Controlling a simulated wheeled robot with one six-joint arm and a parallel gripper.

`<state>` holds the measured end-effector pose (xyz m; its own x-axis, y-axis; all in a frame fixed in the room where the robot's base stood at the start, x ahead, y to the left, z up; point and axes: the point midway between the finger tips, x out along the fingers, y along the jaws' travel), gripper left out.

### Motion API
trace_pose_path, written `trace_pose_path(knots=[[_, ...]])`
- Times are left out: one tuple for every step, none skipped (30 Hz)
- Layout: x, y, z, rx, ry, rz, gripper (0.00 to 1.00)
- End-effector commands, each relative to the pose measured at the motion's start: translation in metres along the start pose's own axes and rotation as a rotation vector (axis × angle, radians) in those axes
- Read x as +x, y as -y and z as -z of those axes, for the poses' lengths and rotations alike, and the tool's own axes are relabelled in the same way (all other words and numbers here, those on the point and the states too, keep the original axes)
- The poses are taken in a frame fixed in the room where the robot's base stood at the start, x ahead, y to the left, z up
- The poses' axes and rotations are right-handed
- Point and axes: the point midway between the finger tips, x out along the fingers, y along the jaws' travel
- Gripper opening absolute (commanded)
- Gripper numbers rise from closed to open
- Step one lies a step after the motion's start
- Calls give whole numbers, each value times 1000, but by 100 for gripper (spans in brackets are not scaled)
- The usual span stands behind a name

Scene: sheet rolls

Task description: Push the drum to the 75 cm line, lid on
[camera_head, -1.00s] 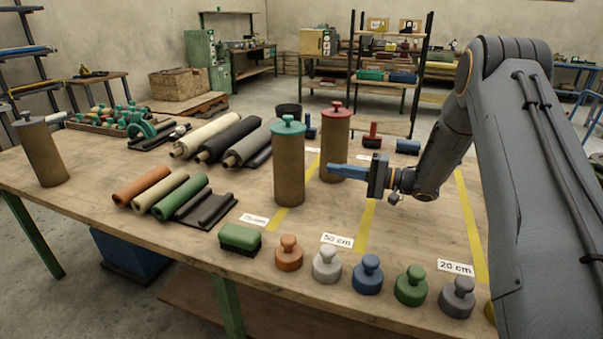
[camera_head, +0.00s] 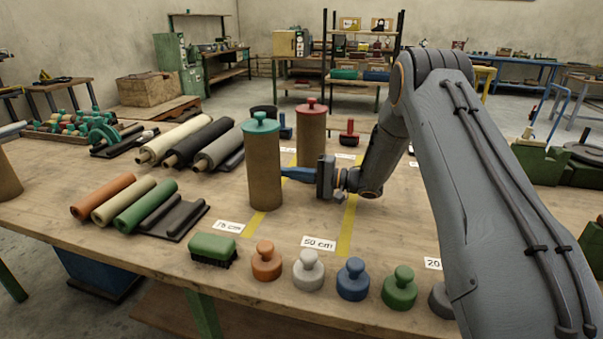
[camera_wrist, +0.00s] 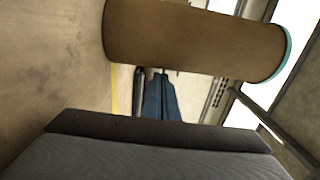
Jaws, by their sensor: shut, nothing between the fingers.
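The brown drum with a teal lid (camera_head: 263,165) stands upright, lid on, its base over the yellow 75 cm line (camera_head: 255,224). In the wrist view the drum (camera_wrist: 190,38) lies across the top, its teal rim at the right. My gripper (camera_head: 284,173) is shut and empty, its blue fingers level and pointing left at the drum's middle. The tips reach its right side; whether they touch it I cannot tell. The fingers (camera_wrist: 160,95) also show below the drum in the wrist view. A similar drum with a red lid (camera_head: 311,132) stands behind.
Small knobbed weights, including an orange one (camera_head: 266,262), line the front edge with a green brush (camera_head: 212,248). Sheet rolls (camera_head: 185,143) lie to the left. The 50 cm line (camera_head: 346,232) is right of the drum. Bare wood lies between the teal-lidded drum and the rolls.

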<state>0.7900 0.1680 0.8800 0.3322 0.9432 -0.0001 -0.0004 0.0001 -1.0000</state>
Motion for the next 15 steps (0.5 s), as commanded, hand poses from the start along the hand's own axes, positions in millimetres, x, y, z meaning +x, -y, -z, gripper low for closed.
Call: trace_pose_path(knots=[[7,0,0,0,0,0,0],[10,1,0,0,-1,0,0],[13,1,1,-1,-1,0,0],[16,1,1,-1,-1,0,0],[18,0,1,-1,-1,0,0],[19,0,1,0,-2,0,0],[20,0,1,0,-2,0,0],[20,0,2,0,-3,0,0],[21,0,2,0,-4,0,0],[21,0,2,0,-4,0,0],[21,0,2,0,-4,0,0],[21,0,2,0,-4,0,0],[21,0,2,0,-4,0,0],[21,0,2,0,-4,0,0],[21,0,2,0,-4,0,0]])
